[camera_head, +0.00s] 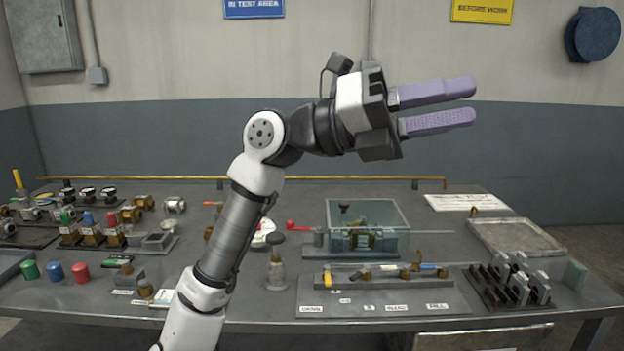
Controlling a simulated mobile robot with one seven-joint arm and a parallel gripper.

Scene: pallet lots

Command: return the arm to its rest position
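My arm rises from the bottom of the head view and bends to the right above the workbench (240,328). My gripper (474,103) is at its end, with two purple ribbed fingers pointing right. A gap shows between the fingers, and nothing is held in it. The gripper is well above the bench and in front of the wall, touching nothing that I can see. My forearm hides part of the bench behind it.
A clear greenish box (367,213) stands mid-bench, above a labelled plate (440,305). A slotted rack (508,280) and an empty grey tray (515,237) are at the right. Several coloured caps (55,271) and valve fittings (90,230) fill the left. The air around the gripper is free.

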